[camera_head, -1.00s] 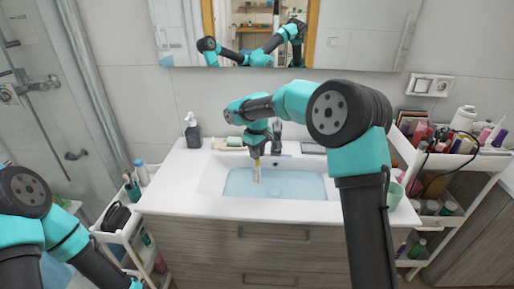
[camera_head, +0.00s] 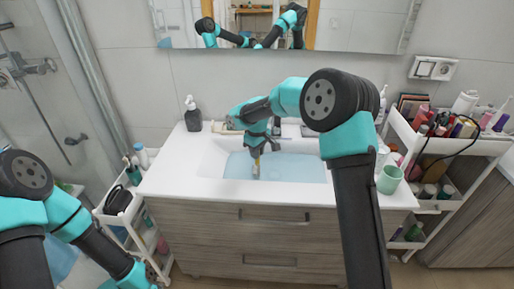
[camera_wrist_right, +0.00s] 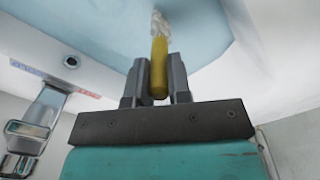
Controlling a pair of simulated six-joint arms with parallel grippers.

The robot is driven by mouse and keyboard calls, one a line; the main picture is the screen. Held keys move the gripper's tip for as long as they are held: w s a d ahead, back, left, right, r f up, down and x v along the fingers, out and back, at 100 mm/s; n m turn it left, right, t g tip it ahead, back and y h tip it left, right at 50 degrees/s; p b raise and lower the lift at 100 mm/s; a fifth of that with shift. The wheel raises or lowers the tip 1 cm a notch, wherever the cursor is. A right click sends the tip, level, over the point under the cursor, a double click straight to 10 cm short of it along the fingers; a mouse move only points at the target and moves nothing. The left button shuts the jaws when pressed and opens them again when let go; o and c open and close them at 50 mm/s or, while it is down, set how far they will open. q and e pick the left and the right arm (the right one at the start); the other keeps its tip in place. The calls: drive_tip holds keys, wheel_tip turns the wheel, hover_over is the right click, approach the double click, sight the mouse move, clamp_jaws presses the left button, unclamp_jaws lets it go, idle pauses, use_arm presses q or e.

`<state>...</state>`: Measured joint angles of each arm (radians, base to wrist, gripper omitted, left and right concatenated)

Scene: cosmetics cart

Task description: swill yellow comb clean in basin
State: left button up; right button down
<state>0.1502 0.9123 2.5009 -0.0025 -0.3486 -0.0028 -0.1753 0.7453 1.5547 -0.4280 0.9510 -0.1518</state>
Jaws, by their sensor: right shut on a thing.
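My right gripper (camera_head: 257,152) is shut on the yellow comb (camera_head: 256,168) over the left part of the basin (camera_head: 212,165). The comb points down toward the pale blue water (camera_head: 300,168). I cannot tell how deep its tip reaches. In the right wrist view the comb's yellow handle (camera_wrist_right: 159,70) sits between the two fingers (camera_wrist_right: 160,85), and its far end carries a whitish, lumpy coating (camera_wrist_right: 160,24) against the water.
The faucet (camera_head: 276,127) stands behind the basin, close to my right wrist. A dark soap bottle (camera_head: 193,116) stands at the counter's back left. Crowded carts flank the counter, left (camera_head: 118,215) and right (camera_head: 470,152). A green cup (camera_head: 389,180) stands at the right.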

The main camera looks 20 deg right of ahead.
drive_tip(key=shift+f, duration=0.7)
drive_tip(key=shift+w+a, duration=0.15)
drive_tip(key=shift+a, duration=0.25)
idle(0.4)
drive_tip(key=shift+d, duration=0.4)
idle(2.4)
wheel_tip(320, 180, up, 14)
idle(2.0)
idle(1.1)
